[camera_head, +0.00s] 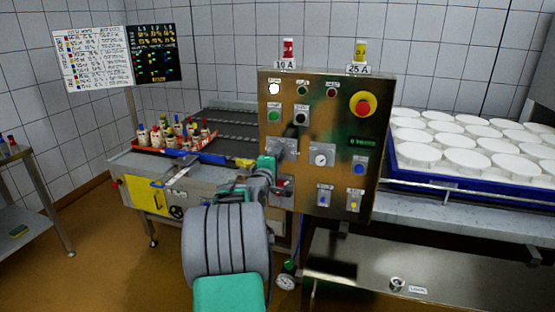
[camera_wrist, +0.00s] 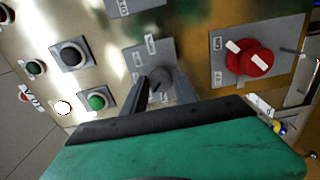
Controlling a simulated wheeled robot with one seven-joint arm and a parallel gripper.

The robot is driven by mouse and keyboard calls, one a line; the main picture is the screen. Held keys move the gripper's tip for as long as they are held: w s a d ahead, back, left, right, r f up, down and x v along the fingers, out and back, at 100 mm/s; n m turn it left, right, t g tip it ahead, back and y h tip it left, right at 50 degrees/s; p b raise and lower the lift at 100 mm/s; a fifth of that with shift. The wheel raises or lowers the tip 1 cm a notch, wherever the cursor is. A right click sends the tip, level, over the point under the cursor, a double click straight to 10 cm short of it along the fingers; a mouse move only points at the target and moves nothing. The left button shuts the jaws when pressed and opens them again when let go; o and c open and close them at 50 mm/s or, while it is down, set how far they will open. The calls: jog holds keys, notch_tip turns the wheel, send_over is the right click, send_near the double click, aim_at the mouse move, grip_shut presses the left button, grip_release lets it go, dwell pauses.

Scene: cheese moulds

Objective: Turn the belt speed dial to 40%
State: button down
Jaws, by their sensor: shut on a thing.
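The speed dial is a small grey knob (camera_wrist: 160,77) on a grey plate (camera_wrist: 137,56) with small white labels, too small to read. My gripper (camera_wrist: 163,88) has its dark fingers on either side of the knob and is shut on it. The knob's pointer and exact setting are mostly hidden by the fingers. In the head view the dial's plate (camera_head: 290,145) is on the left of the metal control panel (camera_head: 333,110), below a green button and a black knob. My gripper (camera_head: 277,157) reaches it from the front left and hides the knob.
A red rotary switch (camera_wrist: 255,58) sits close beside the dial. A green button (camera_wrist: 97,101) and black knob (camera_wrist: 73,54) are on its other side. A gauge (camera_head: 321,159) and red emergency button (camera_head: 363,104) are farther right. A blue tray (camera_head: 440,183) of white moulds stands right.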

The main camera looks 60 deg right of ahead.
jog(key=shift+f, duration=0.1)
jog(key=c, duration=1)
grip_release()
jog(key=shift+o, duration=0.2)
jog(key=shift+a, duration=0.15)
jog(key=s+a+b, duration=0.1)
jog(key=a, duration=0.6)
jog(key=shift+s+a, duration=0.15)
jog(key=shift+a, duration=0.1)
